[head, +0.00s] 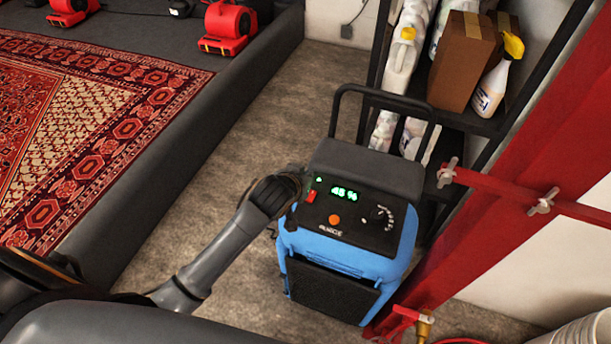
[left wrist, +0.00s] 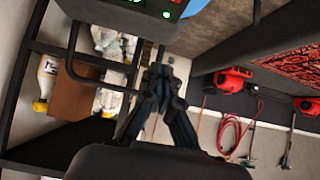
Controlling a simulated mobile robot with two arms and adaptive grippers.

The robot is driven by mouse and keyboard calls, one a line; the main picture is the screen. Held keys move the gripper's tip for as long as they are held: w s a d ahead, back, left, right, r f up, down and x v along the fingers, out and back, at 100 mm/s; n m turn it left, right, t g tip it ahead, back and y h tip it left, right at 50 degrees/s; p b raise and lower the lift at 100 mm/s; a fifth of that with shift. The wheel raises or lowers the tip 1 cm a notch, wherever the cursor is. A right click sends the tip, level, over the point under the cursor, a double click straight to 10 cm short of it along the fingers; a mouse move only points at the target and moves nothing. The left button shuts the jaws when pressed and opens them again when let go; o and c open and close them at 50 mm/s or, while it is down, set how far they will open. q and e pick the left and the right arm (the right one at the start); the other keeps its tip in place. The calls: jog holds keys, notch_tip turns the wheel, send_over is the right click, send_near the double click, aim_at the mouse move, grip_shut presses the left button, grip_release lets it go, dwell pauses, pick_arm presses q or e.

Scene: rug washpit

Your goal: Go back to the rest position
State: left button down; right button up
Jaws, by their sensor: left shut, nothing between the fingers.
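My left arm reaches in from the lower left in the head view. My left gripper (head: 290,180) is at the left edge of the blue dehumidifier's (head: 345,250) control panel, close to its red switch; I cannot tell whether it touches. In the left wrist view the left gripper's fingers (left wrist: 160,75) are together and empty. The panel's green display (head: 344,193) reads 45 %. An orange button (head: 334,220) and a dial (head: 380,218) show below it. My right gripper is not in view.
A dark shelf rack (head: 470,122) with a cardboard box (head: 462,62) and bottles stands behind the dehumidifier. Red pipes (head: 500,190) run at the right. A patterned rug (head: 90,130) lies on the raised platform at left, with red blowers (head: 229,25) behind. The floor (head: 250,120) between is clear.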

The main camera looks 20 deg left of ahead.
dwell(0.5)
pick_arm(q)
jog(key=s+a+f+m+g, duration=0.1)
jog(key=s+g, duration=0.2)
jog(key=s, duration=1.1)
jog(key=s+a+f+m+g, duration=0.15)
jog(key=s+g, duration=0.25)
jog(key=s, duration=1)
notch_tip(320, 180, down, 30)
jog(key=s+b, duration=0.2)
jog(key=b, duration=0.1)
jog(key=s+a+f+g+b, duration=0.2)
jog(key=s+a+f, duration=0.1)
jog(key=s+f, duration=1.3)
jog(key=shift+s+f+b, duration=0.15)
jog(key=shift+f+b, duration=0.15)
jog(key=shift+f, duration=0.45)
jog(key=shift+n, duration=0.25)
